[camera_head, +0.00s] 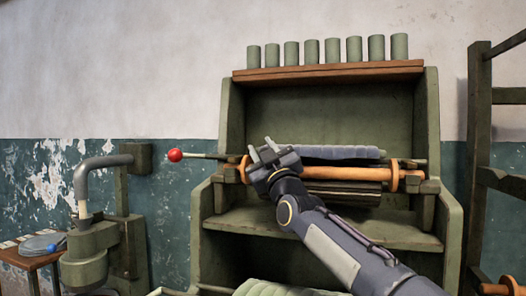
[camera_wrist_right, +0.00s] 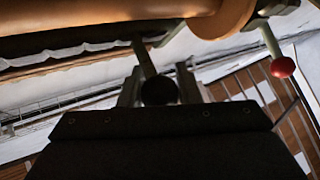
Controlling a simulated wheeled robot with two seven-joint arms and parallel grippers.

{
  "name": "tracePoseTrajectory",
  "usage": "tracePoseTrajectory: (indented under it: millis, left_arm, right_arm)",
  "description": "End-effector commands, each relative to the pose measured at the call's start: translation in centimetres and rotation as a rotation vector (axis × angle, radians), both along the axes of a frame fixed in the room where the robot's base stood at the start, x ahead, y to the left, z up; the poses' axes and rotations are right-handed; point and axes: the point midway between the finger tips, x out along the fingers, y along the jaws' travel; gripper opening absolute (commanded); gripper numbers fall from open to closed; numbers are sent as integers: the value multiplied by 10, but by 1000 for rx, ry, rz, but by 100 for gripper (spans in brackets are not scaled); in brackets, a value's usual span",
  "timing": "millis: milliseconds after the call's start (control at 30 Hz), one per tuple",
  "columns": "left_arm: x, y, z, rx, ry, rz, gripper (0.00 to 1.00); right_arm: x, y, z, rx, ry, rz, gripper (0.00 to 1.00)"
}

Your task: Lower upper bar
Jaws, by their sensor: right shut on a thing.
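A green machine frame (camera_head: 228,120) stands against the wall. It holds a grey padded bar (camera_head: 340,152) above an orange-brown wooden roller (camera_head: 345,173) with round end discs. I cannot tell for sure which of these is the upper bar. A lever with a red ball (camera_head: 175,155) sticks out to the left; its ball also shows in the right wrist view (camera_wrist_right: 283,67). My right gripper (camera_head: 264,150) is at the roller's left end. In the wrist view it is shut on a short rod with a dark knob (camera_wrist_right: 159,91). My left gripper is out of view.
Several green cylinders (camera_head: 332,50) stand on the wooden top shelf (camera_head: 330,73). A green press (camera_head: 90,245) and a small table (camera_head: 30,258) are at the left. A dark rack (camera_head: 480,150) stands close on the right.

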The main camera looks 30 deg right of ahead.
Motion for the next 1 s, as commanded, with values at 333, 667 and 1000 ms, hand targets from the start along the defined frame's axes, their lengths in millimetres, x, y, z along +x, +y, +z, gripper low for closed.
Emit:
tracePoseTrajectory:
  millis: [333,667,1000]
  left_arm:
    - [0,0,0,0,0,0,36]
    - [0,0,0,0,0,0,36]
    - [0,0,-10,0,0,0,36]
  right_arm:
    - [1,3,0,1,1,7,42]
    - [0,2,0,0,1,4,52]
    - [-39,9,-24,1,-1,4,52]
